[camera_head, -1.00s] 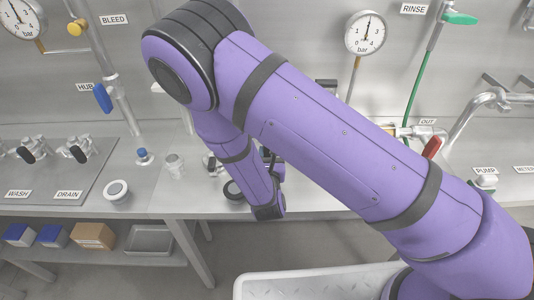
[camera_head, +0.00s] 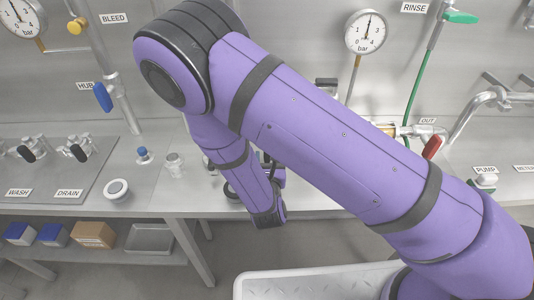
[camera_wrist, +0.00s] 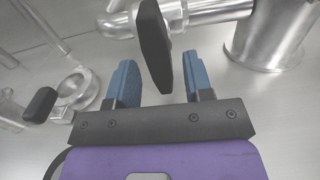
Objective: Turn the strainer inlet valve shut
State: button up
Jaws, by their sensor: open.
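In the wrist view a black lever handle (camera_wrist: 155,45) on a metal pipe valve (camera_wrist: 195,10) stands upright ahead of my gripper. My gripper (camera_wrist: 158,72) is open, with its two blue fingers apart, one on each side of the lever's lower end. I cannot tell whether either finger touches the lever. No label shows on this valve, so the picture alone does not confirm it is the strainer inlet valve. In the head view my arm hides the valve and most of the gripper.
In the wrist view a metal cylinder (camera_wrist: 265,35) stands close on the right. In the head view, red (camera_head: 433,147) and blue (camera_head: 103,97) handles and a gauge (camera_head: 366,32) surround the workspace.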

jog(key=s, duration=0.8)
jog(key=shift+s+a, duration=0.1)
jog(key=shift+s, duration=0.15)
